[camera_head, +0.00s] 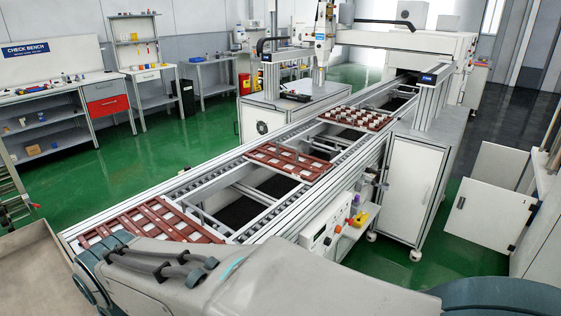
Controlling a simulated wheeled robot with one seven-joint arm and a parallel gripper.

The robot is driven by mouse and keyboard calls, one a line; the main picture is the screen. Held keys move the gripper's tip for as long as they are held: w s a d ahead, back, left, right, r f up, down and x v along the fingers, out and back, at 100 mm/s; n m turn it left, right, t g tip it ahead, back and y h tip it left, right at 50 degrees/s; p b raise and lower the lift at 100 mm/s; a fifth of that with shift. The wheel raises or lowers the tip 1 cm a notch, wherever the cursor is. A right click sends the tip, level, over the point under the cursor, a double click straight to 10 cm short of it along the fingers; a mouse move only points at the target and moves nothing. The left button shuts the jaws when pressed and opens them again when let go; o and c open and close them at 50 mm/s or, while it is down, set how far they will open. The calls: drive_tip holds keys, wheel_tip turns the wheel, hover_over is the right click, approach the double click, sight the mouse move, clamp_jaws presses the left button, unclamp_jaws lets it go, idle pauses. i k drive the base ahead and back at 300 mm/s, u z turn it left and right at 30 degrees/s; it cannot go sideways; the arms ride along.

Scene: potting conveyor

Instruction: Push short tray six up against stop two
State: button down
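Three reddish-brown trays lie on the conveyor in the head view. The near tray (128,226) is at the front left end, partly hidden behind my arm. The middle tray (290,162) lies flat across the rails, with pale squares in its openings. The far tray (360,118) carries several white-topped pieces. I cannot read any number, so I cannot tell which is short tray six. I cannot pick out stop two. My arm crosses the foreground; my gripper is out of view.
The conveyor (219,180) runs from front left to back right, with open frame gaps between the trays. A gantry machine (322,45) stands over its far part. A white cabinet (408,190) and an open door panel (487,213) stand at right. Green floor is clear at left.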

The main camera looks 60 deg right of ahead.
sight(307, 169)
drive_tip(key=z, duration=3.05)
drive_tip(key=i, duration=3.35)
drive_tip(key=u, duration=1.85)
